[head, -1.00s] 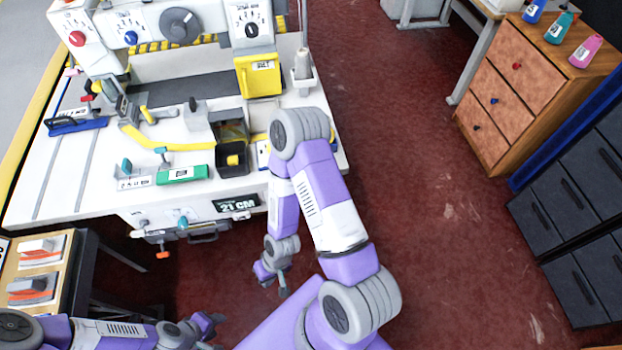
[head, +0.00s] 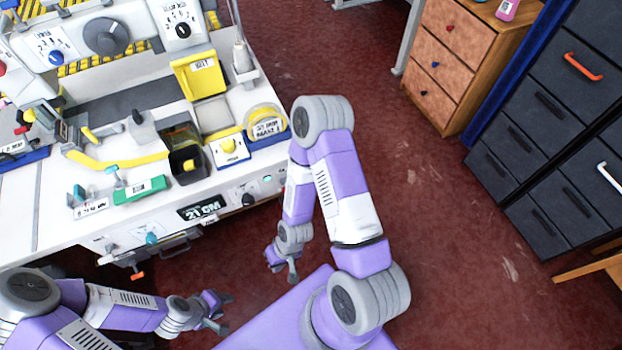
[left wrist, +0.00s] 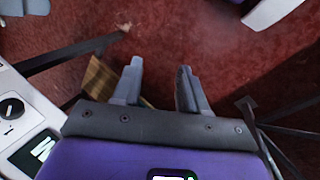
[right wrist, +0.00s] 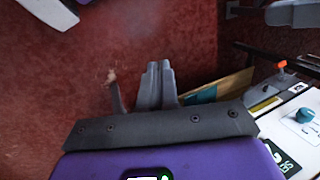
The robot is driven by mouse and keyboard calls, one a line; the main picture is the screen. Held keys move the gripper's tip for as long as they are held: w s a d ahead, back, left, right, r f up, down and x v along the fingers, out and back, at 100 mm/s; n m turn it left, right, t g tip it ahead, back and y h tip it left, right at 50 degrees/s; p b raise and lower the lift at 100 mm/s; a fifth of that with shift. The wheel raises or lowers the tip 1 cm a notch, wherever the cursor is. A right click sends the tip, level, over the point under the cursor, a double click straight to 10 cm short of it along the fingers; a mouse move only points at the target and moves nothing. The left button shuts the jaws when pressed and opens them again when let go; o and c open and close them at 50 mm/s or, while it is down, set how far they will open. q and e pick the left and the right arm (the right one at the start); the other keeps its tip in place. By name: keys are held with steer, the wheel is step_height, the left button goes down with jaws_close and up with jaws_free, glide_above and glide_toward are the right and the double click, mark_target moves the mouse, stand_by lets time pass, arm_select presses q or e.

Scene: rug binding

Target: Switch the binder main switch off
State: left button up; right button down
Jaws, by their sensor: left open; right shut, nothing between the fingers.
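The white binder (head: 60,215) stands on the left of the head view. Its front panel carries a black rotary knob (head: 248,199) right of the "21 CM" plate and a teal knob (head: 152,239) left of it. I cannot read which control is the main switch. The left wrist view shows a black knob (left wrist: 11,108) at its left edge; the right wrist view shows the teal knob (right wrist: 305,115). My left gripper (head: 222,312) is open and empty, in front of the binder. My right gripper (head: 283,268) is shut and empty, also short of the panel. Neither touches the binder.
A yellow bin (head: 200,75), a black box (head: 187,165) and a yellow button box (head: 229,149) sit on the binder's top. An orange-tipped lever (head: 137,275) sticks out below its front. A wooden drawer unit (head: 445,60) and dark cabinets (head: 545,150) stand right. Red floor between is clear.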

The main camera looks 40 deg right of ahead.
arm_select(q)
steer(key=shift+o, duration=1.2)
steer(key=o, duration=0.3)
step_height(320, 180, up, 5)
steer(key=p, duration=0.5)
step_height(320, 180, up, 3)
steer(key=p, duration=0.3)
arm_select(e)
steer(key=w+d+r+h, duration=0.1)
steer(key=w+d+r, duration=0.4)
steer(key=r, duration=0.3)
steer(key=w+d+r+h, duration=0.2)
steer(key=w+d+r, duration=0.4)
steer(key=r, duration=0.3)
steer(key=w+d+r+h, duration=0.1)
steer(key=w+d+r, duration=0.4)
steer(key=r, duration=0.3)
steer(key=shift+w+d+r, duration=0.25)
steer(key=shift+w, duration=0.1)
